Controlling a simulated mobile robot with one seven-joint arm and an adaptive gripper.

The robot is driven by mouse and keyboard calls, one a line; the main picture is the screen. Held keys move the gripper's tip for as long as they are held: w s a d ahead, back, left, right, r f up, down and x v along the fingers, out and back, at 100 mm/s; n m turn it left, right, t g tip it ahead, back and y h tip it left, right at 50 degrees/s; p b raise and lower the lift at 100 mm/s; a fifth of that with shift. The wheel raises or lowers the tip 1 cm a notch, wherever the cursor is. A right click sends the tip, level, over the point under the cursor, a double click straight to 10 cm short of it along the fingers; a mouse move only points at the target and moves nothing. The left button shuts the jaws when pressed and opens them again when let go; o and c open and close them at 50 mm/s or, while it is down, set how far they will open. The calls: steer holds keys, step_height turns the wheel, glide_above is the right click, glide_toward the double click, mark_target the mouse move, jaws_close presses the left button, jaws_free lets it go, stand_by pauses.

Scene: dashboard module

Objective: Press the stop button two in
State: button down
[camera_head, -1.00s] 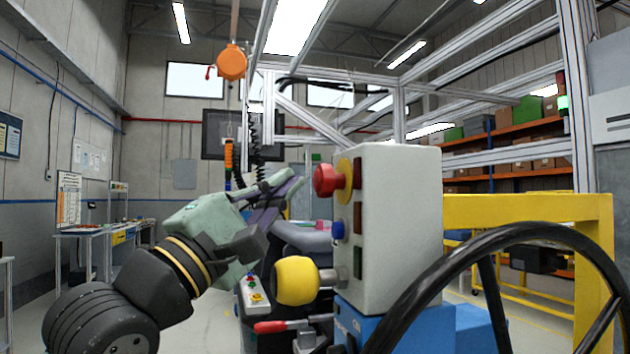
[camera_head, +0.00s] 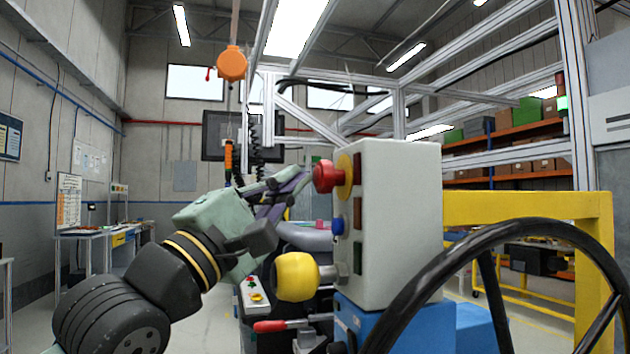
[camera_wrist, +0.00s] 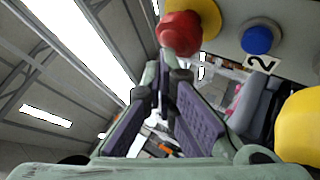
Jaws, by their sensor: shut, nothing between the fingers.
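The stop button is a red mushroom head (camera_head: 323,176) on a yellow collar (camera_head: 344,176), on the left-facing side of a pale grey control box (camera_head: 400,220). In the wrist view the red button (camera_wrist: 180,33) is just beyond the fingertips, at the top centre. A label "2" (camera_wrist: 262,64) sits beside a blue button (camera_wrist: 262,37), which also shows below the red one in the head view (camera_head: 338,229). My gripper (camera_head: 301,180) is shut and empty, its tips just left of the red button. I cannot tell whether they touch it.
A yellow knob (camera_head: 296,277) sticks out below the blue button, close under my gripper. A red-handled lever (camera_head: 270,326) lies lower. An orange hanging device (camera_head: 232,63) is up behind.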

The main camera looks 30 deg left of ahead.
steer(key=shift+w+d+b, duration=0.25)
steer(key=shift+w+b, duration=0.05)
steer(key=shift+b, duration=0.05)
stand_by(0.7)
steer(key=shift+s+a, duration=0.5)
steer(key=shift+s, duration=0.15)
steer(key=s+a, duration=0.3)
steer(key=shift+s+a, duration=0.15)
steer(key=shift+s, duration=0.25)
stand_by(1.0)
